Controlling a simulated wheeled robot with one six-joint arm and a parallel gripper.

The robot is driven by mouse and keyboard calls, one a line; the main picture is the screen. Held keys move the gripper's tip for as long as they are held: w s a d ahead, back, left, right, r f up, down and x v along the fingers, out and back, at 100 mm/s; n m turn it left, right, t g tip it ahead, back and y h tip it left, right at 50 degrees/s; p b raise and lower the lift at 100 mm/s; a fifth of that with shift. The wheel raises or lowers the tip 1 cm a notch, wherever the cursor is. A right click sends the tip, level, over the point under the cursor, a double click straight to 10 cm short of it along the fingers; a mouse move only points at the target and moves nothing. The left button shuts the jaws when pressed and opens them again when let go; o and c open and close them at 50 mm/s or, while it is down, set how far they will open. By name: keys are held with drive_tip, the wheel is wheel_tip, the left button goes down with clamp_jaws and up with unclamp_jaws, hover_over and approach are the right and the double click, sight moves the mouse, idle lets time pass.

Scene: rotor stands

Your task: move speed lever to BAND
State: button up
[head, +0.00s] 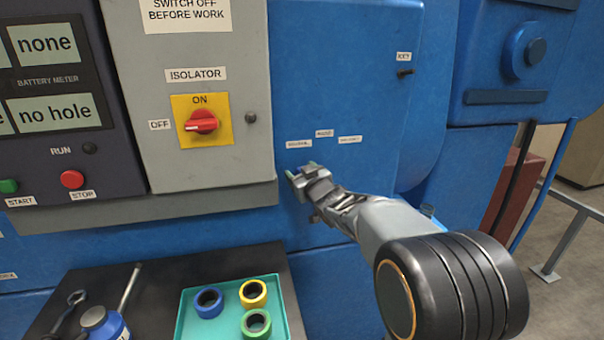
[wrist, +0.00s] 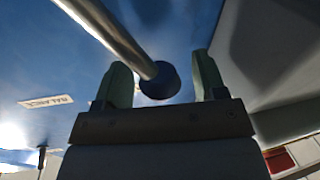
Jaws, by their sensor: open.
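The speed lever shows in the wrist view as a metal rod (wrist: 112,34) ending in a dark blue knob (wrist: 160,82). My gripper (head: 303,172) is at the blue machine front, just below three small white labels (head: 324,133). In the wrist view my gripper (wrist: 163,84) is open, with one green-grey finger on each side of the knob. Gaps show between the knob and both fingers. The label print is too small to read surely in the head view; a label (wrist: 46,102) in the wrist view seems to read BALANCE. In the head view my gripper largely hides the lever.
A grey isolator box with a red switch (head: 201,122) stands left of my gripper. A teal tray (head: 190,322) with blue, yellow and green rings is below on a dark shelf. The blue panel around the labels is clear.

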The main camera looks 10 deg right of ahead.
drive_tip(key=shift+c, duration=0.4)
clamp_jaws()
drive_tip(key=shift+d+r+m+p, duration=0.45)
drive_tip(key=shift+d+m+p, duration=0.1)
drive_tip(key=shift+d, duration=0.15)
drive_tip(key=d+m+p, duration=0.1)
drive_tip(key=d+r+m, duration=0.1)
drive_tip(key=d, duration=0.1)
drive_tip(key=shift+d+m+t+p, duration=0.25)
drive_tip(key=shift+t+p, duration=0.1)
drive_tip(key=shift+t, duration=0.05)
drive_tip(key=shift+d+r+m+t+p, duration=0.1)
drive_tip(key=shift+d+m+t+p, duration=0.25)
drive_tip(key=shift+d+m, duration=1.05)
drive_tip(key=shift+d, duration=0.15)
drive_tip(key=shift+o, duration=0.4)
unclamp_jaws()
